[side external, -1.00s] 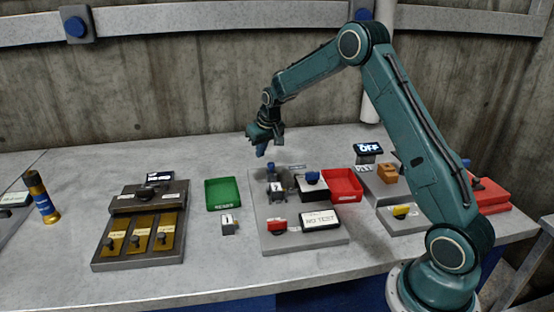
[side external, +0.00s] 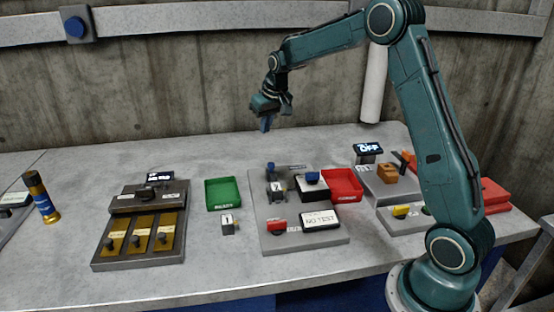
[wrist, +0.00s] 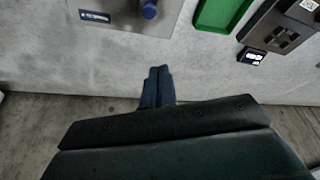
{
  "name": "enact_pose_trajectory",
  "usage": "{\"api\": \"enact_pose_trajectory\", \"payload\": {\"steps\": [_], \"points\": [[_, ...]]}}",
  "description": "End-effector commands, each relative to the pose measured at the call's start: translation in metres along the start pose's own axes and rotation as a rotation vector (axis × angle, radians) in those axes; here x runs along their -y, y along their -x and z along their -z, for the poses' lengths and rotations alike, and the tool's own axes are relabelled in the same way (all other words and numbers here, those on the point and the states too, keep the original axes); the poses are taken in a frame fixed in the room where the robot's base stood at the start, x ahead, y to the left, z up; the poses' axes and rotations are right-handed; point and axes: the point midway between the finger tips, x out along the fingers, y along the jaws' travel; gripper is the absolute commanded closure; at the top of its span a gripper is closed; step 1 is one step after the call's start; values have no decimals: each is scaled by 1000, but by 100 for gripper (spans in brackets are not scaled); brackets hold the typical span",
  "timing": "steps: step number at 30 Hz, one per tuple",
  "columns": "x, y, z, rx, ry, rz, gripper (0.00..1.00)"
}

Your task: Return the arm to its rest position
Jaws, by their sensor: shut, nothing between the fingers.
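My gripper (side external: 266,123) hangs from the raised teal arm in the side view, above the back of the grey table. It is clear of everything below it. In the wrist view the two dark blue fingers (wrist: 157,88) lie together with nothing between them. They point toward the bare tabletop near its back edge.
Below my gripper is a grey plate (side external: 262,236) with a "NO TEST" display (side external: 321,221). A lever panel (side external: 140,225) is at left, an "OFF" display (side external: 368,148) at right. The concrete wall is behind.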

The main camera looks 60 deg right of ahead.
Motion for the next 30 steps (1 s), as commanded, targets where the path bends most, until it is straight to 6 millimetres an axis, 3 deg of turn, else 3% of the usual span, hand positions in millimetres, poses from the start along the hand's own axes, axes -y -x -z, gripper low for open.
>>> {"api": "enact_pose_trajectory", "payload": {"steps": [14,23,30], "points": [[5,10,-4,-4,7,3,100],[28,62,-33,-25,46,17,100],[49,112,-76,-45,89,34,100]]}}
